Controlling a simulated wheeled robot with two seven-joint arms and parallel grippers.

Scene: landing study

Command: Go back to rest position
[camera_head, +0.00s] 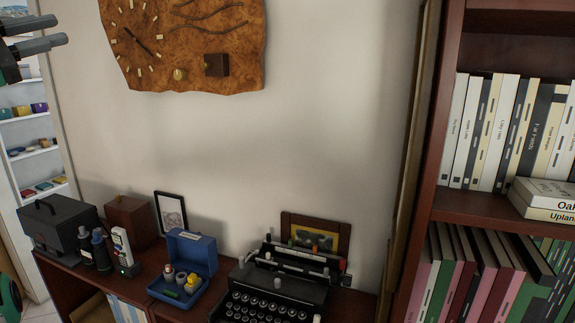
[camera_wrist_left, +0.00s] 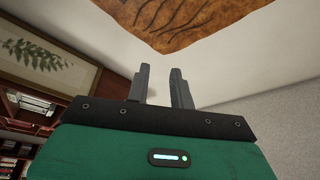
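My left gripper (camera_head: 48,32) is at the top left corner of the head view, raised in front of the wall and apart from everything. In the left wrist view my left gripper (camera_wrist_left: 160,70) shows two grey fingers with a clear gap between them and nothing held. They point up toward the wooden clock (camera_wrist_left: 190,22). My right gripper is in neither view.
A dark red cabinet (camera_head: 148,269) below carries a black typewriter (camera_head: 270,290), a blue open box (camera_head: 193,250), a picture frame (camera_head: 171,213) and a black case (camera_head: 58,222). A bookcase (camera_head: 480,208) stands at right. The wooden clock (camera_head: 190,45) hangs above.

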